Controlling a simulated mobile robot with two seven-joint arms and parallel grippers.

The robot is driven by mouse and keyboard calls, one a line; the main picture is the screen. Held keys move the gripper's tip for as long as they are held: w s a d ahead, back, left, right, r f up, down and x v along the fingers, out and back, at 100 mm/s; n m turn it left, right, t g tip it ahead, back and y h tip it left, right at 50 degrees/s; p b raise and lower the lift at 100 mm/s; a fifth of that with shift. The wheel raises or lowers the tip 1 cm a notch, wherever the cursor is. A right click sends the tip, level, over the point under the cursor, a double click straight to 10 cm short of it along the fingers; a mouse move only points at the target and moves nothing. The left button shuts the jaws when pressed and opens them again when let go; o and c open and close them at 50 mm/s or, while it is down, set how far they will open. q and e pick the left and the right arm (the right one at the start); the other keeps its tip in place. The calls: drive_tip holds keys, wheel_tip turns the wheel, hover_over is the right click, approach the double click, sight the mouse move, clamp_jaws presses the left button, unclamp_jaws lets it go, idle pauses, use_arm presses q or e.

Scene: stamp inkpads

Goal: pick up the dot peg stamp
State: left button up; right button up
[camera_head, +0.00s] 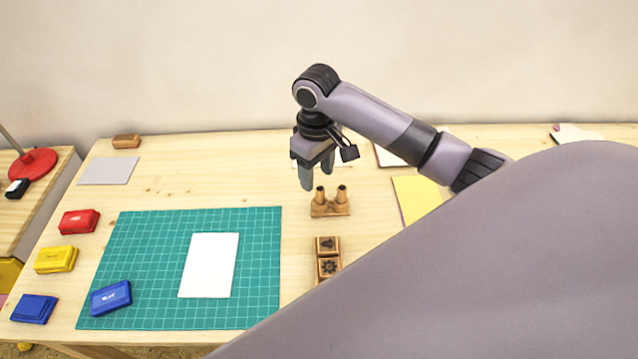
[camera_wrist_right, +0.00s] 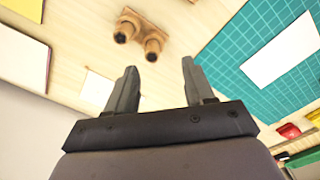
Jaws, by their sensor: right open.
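Two small wooden peg stamps, the left one (camera_head: 320,194) and the right one (camera_head: 342,193), stand upright in a wooden holder (camera_head: 330,210) near the middle of the table. Which is the dot peg stamp I cannot tell. In the right wrist view their dark ends show on the left peg (camera_wrist_right: 121,36) and the right peg (camera_wrist_right: 152,48). My right gripper (camera_head: 316,174) is open, empty and pointing down, above and slightly behind the holder, apart from the pegs. Its open fingers also show in the right wrist view (camera_wrist_right: 159,66). My left gripper is not in view.
Wooden block stamps (camera_head: 328,256) lie in front of the holder. A green cutting mat (camera_head: 140,250) with white paper (camera_head: 209,265) and a blue inkpad (camera_head: 111,298) is at the left. Red (camera_head: 79,222) and yellow (camera_head: 56,260) inkpads lie beside it. My arm covers the lower right.

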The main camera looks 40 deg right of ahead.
sight(320, 189)
drive_tip(key=shift+w+d+f, duration=0.15)
drive_tip(key=shift+d, duration=0.05)
drive_tip(key=f, duration=0.6)
drive_tip(key=shift+d+f, duration=0.3)
drive_tip(key=shift+d, duration=0.1)
clamp_jaws()
